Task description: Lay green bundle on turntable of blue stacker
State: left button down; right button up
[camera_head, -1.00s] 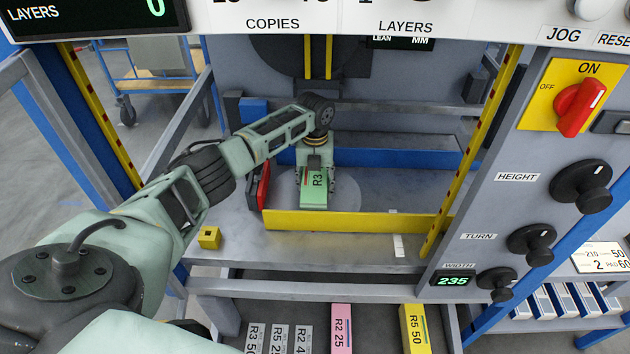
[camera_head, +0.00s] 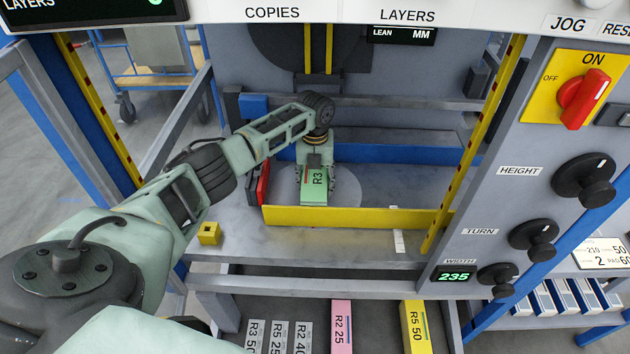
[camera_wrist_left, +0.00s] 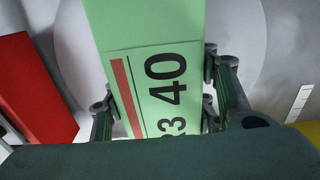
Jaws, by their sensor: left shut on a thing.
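The green bundle (camera_head: 314,190), marked R3, is held by my left gripper (camera_head: 315,184) inside the blue-framed stacker. In the left wrist view the bundle (camera_wrist_left: 150,65) reads "R3 40" and lies between the two fingers of my left gripper (camera_wrist_left: 165,118). The bundle is over the round grey turntable (camera_head: 345,190), behind the yellow front bar. The turntable disc also shows around the bundle in the left wrist view (camera_wrist_left: 235,40). Whether the bundle's underside touches the disc is hard to tell. My right gripper is not in view.
A yellow bar (camera_head: 350,217) runs in front of the turntable and a blue bar (camera_head: 400,153) behind it. A red block (camera_head: 263,183) stands close at the left. A pink bundle (camera_head: 341,325) and a yellow bundle (camera_head: 414,328) lie below at the front.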

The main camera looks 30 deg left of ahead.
pick_arm(q)
jog(key=shift+w, duration=0.1)
jog(key=c, duration=0.6)
grip_release()
jog(key=shift+c, duration=0.2)
jog(key=shift+f, duration=0.1)
